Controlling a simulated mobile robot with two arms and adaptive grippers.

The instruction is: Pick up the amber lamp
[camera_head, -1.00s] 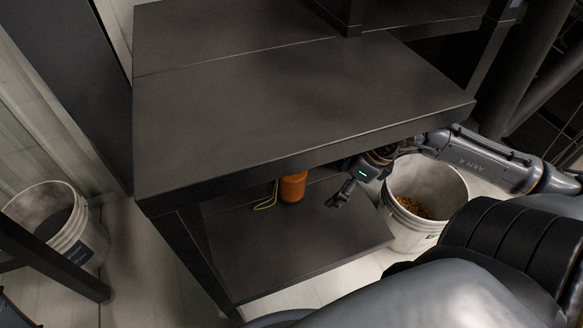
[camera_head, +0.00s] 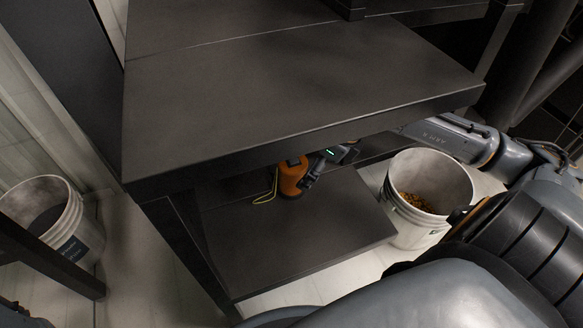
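The amber lamp (camera_head: 291,178) is an orange cylinder-like body with a thin yellow loop at its left side. It stands on the lower shelf (camera_head: 285,235) of the dark table, and the tabletop's front edge hides its upper part. My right gripper (camera_head: 308,180) comes in from the right under the tabletop. Its dark fingers are at the lamp's right side and overlap it in the view. I cannot tell whether they are closed on it. My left gripper is not in view.
The dark tabletop (camera_head: 270,90) lies just above the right gripper and lamp. A white bucket (camera_head: 395,222) with yellow-brown grains stands right of the shelf, under my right arm. Another white bucket (camera_head: 75,235) with dark contents stands at the left. The shelf's front is clear.

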